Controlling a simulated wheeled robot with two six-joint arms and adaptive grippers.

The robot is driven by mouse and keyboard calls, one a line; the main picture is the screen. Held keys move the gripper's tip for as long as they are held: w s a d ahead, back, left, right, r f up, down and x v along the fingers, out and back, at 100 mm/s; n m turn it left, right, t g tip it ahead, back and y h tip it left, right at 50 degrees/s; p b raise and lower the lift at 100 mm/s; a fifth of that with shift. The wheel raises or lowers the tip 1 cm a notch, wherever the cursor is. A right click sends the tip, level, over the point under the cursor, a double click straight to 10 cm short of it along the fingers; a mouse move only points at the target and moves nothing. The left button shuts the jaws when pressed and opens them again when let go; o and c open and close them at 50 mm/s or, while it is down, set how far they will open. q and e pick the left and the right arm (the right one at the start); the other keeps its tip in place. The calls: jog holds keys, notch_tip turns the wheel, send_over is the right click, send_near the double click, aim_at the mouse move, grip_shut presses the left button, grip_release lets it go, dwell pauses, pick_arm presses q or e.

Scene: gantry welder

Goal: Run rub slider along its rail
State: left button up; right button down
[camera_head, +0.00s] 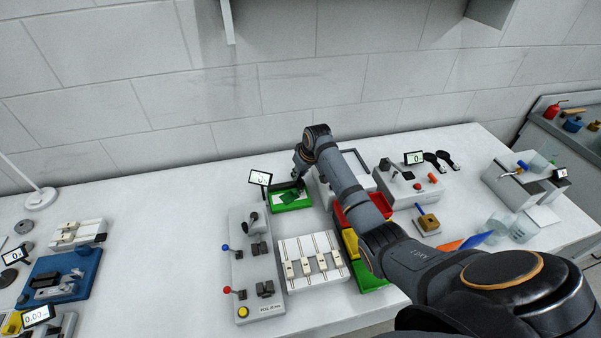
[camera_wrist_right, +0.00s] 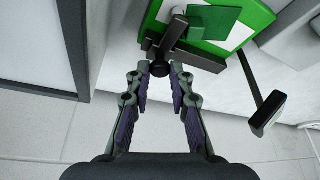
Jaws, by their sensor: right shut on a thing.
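The rub slider is a dark bar with a round black knob (camera_wrist_right: 156,68) on a green base (camera_wrist_right: 228,42). The base has a white panel and a dark green block (camera_wrist_right: 212,22). In the head view the green base (camera_head: 290,206) stands at the back of the bench, and the slider is mostly hidden by my gripper. My right gripper (camera_head: 300,180) reaches over it from the right. In the right wrist view its fingers (camera_wrist_right: 160,72) are shut around the knob. The rail cannot be clearly made out. My left gripper is in neither view.
A small display (camera_head: 260,178) on a post stands beside the green base. A grey lever panel (camera_head: 240,270) and a white slider board (camera_head: 300,245) are in front. Coloured bins (camera_head: 352,241) lie under my arm.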

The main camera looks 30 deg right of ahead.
jog(key=a, duration=0.2)
jog(key=w+a+p, duration=0.1)
jog(key=a, duration=0.1)
jog(key=shift+a, duration=0.25)
jog(key=c, duration=1.2)
grip_release()
jog(key=shift+d, duration=0.1)
jog(key=v, duration=1.2)
jog(key=shift+w, duration=0.15)
